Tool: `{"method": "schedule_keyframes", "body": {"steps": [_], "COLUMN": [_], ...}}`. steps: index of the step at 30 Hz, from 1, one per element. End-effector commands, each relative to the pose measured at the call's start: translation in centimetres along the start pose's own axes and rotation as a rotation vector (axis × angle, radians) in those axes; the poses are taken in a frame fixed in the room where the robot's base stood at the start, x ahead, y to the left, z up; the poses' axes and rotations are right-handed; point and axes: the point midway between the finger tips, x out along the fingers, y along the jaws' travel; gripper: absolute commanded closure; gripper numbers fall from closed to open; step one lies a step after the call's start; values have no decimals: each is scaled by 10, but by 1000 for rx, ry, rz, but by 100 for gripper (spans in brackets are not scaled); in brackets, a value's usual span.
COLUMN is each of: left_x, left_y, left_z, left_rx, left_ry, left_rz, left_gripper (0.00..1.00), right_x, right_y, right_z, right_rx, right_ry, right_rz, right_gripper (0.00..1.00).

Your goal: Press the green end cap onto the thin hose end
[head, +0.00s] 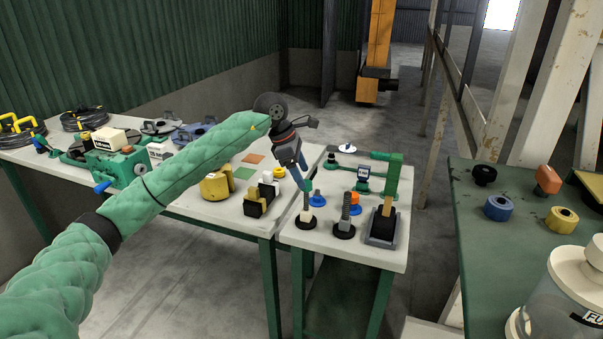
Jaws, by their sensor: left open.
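My left gripper (302,184) comes in from the left on a green-sleeved arm and points down over the front left of the small white table (300,236). It is open. A slim upright hose end (306,201) on a dark round base stands just below its fingertips; I cannot tell whether they touch. A thicker ribbed upright (345,207) stands to the right on a black base. A small green piece (362,187) lies behind it and may be the green end cap; it is too small to be sure. My right gripper is not in view.
A green-topped table (490,260) is at far right.

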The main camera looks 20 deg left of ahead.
Motion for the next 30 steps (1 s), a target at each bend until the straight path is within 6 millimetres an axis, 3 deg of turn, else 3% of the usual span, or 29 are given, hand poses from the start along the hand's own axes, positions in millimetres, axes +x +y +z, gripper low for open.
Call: {"method": "schedule_keyframes", "body": {"steps": [30], "left_x": [-18], "left_y": [0], "left_z": [0], "left_rx": [0], "left_ry": [0], "left_rz": [1], "left_gripper": [34], "right_x": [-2], "right_y": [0], "right_z": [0], "right_rx": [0], "right_ry": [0], "right_rz": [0], "right_gripper": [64]}}
